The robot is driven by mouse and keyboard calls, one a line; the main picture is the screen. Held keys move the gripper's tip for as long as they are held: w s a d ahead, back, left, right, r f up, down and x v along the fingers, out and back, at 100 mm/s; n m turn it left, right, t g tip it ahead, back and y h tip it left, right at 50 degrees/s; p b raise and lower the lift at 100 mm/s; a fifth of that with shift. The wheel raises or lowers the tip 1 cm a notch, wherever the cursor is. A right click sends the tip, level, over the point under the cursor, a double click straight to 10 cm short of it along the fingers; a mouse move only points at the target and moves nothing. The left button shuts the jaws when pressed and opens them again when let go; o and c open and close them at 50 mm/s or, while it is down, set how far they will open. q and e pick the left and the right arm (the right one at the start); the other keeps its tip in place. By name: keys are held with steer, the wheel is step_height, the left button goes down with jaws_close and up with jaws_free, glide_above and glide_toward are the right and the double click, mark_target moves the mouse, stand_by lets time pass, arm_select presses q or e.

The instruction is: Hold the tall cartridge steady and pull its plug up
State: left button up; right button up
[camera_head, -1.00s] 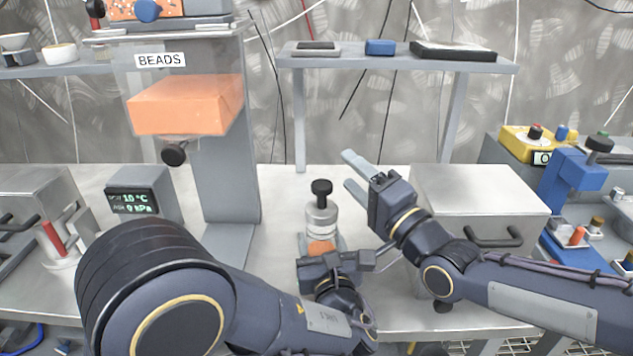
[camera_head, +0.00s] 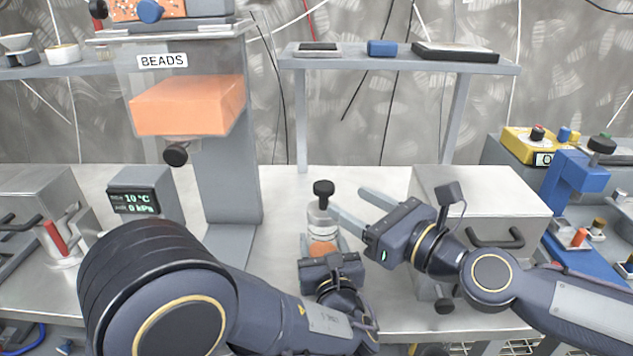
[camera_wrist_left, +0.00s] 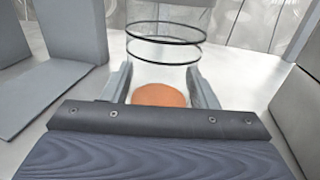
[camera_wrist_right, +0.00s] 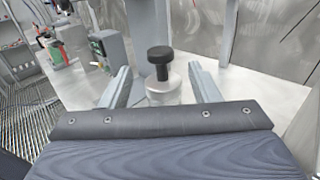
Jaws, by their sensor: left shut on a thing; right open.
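The tall cartridge (camera_head: 321,226) stands upright on the bench, a clear cylinder with orange contents low inside. Its plug, with a black knob (camera_head: 323,188) on a stem, sits at its top. My left gripper (camera_wrist_left: 160,92) is shut around the cartridge's lower body, one finger on each side; dark rings show above the fingers. My right gripper (camera_head: 348,203) is open and empty, just right of the cartridge's top. In the right wrist view the knob (camera_wrist_right: 160,56) stands ahead, between the lines of the two open fingers and apart from them.
A hopper labelled BEADS (camera_head: 188,105) stands at left on a grey column (camera_head: 228,165). A steel box (camera_head: 478,195) stands right, behind my right arm. A raised shelf (camera_head: 400,64) runs along the back. Bench behind the cartridge is clear.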

mark_target(317, 183)
steer(key=shift+x, duration=4.75)
steer(key=shift+c, duration=0.2)
steer(key=shift+f, duration=0.1)
jaws_close()
